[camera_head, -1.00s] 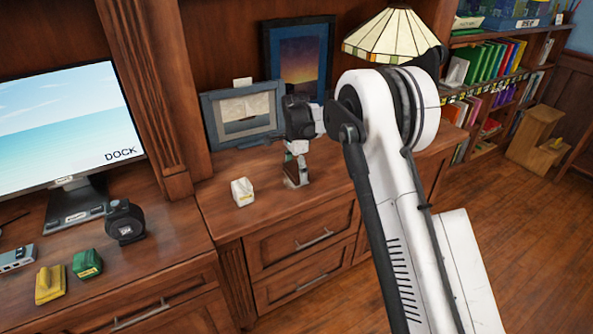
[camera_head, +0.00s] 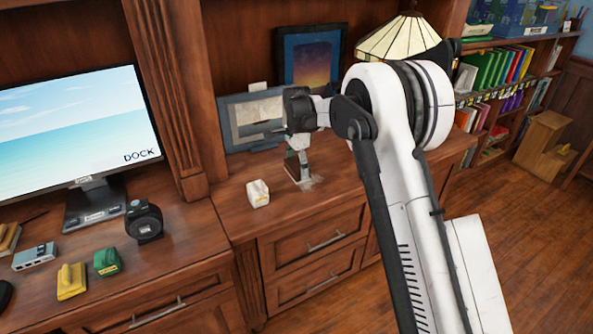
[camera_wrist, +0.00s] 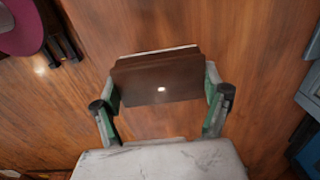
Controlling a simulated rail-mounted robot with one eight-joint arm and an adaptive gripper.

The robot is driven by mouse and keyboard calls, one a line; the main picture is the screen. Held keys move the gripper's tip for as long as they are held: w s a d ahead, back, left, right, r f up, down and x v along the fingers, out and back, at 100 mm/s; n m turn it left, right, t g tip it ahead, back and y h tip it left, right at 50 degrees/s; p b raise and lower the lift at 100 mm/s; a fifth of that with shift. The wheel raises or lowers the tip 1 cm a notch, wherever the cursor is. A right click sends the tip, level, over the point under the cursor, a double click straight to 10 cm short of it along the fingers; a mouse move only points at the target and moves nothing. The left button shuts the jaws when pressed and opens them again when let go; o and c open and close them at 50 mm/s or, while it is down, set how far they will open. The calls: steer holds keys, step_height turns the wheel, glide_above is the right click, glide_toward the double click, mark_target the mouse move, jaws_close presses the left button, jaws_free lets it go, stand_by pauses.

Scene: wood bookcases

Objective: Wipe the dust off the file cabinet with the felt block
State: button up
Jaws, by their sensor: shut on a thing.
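The file cabinet is the wood unit with drawers (camera_head: 325,208) in the middle of the head view. My gripper (camera_head: 303,174) points down at its top, in front of the picture frames. It is shut on a brown block with a pale layer along its far edge, the felt block (camera_wrist: 158,82), between green fingers in the wrist view. A pale dusty patch (camera_head: 314,183) shows on the wood right beside the block's foot. The block appears at or very near the surface; exact contact cannot be told. Its underside is hidden.
A small white block (camera_head: 258,194) stands left of my gripper. Two picture frames (camera_head: 308,57) and a stained-glass lamp (camera_head: 398,37) stand behind. The cabinet's front strip is clear.

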steer(key=shift+r+p, duration=0.55)
steer(key=shift+r, duration=1.1)
